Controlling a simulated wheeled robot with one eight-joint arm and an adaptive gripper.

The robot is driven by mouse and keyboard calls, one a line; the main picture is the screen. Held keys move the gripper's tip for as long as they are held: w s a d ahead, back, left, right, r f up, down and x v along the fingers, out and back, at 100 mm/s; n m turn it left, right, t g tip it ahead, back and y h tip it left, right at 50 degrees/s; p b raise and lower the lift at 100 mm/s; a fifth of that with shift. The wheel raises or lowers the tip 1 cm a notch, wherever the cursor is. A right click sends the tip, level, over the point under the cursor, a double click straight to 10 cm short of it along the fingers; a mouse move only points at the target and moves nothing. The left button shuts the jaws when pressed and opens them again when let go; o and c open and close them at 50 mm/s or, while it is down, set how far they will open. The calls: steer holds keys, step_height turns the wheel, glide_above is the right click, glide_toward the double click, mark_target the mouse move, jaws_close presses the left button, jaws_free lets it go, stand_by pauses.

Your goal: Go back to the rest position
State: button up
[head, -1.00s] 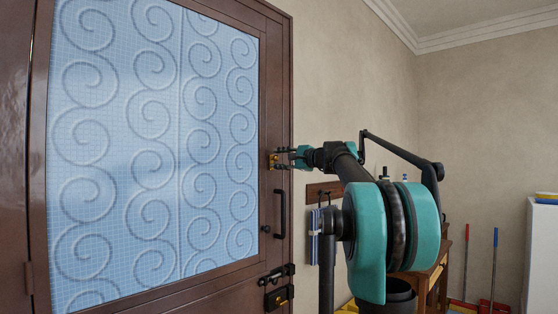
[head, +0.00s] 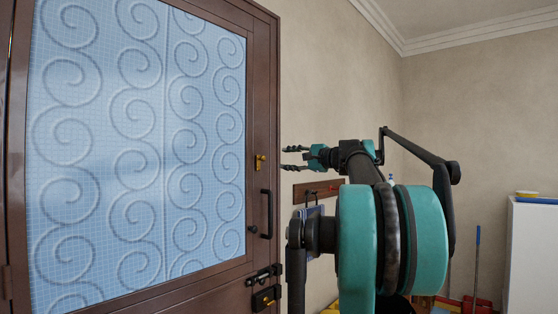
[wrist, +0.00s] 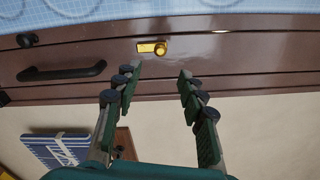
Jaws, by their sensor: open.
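My gripper (head: 286,157) is open and empty in the head view, its two fingers pointing left toward the door's edge. It is apart from the door (head: 262,100), a brown frame with a blue patterned glass panel. In the wrist view the open fingers (wrist: 155,98) spread below a brass latch knob (wrist: 152,47) on the door frame, with nothing between them. The brass latch also shows in the head view (head: 260,162), left of the fingertips with a gap. My teal and black arm is folded in front of the wall.
A white cabinet (head: 532,255) stands at the far right.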

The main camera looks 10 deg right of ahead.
steer(key=shift+s+d, duration=0.3)
steer(key=shift+s, duration=0.1)
steer(key=s+a+f+n+g+h, duration=0.1)
steer(key=s+a+f+n+g, duration=0.2)
steer(key=f, duration=1)
steer(key=s+a+f+n+g+h, duration=0.15)
steer(key=s+a+f, duration=0.3)
steer(key=f, duration=0.75)
steer(key=s+a+f+n+g+h, duration=0.1)
steer(key=s+a+f+n+g, duration=0.25)
steer(key=f, duration=0.95)
steer(key=s+d+f+n+g+h, duration=0.1)
steer(key=s+d+f+n+h, duration=0.1)
steer(key=s+f, duration=0.9)
steer(key=s+d+f+n+g+h, duration=0.1)
steer(key=s+f+n+h, duration=0.3)
steer(key=s+f, duration=0.7)
step_height(320, 180, down, 4)
steer(key=shift+s+d+f+h, duration=0.1)
steer(key=shift+s+d+h, duration=0.15)
steer(key=shift+d+h, duration=0.35)
steer(key=shift+o, duration=0.5)
steer(key=shift+w, duration=0.1)
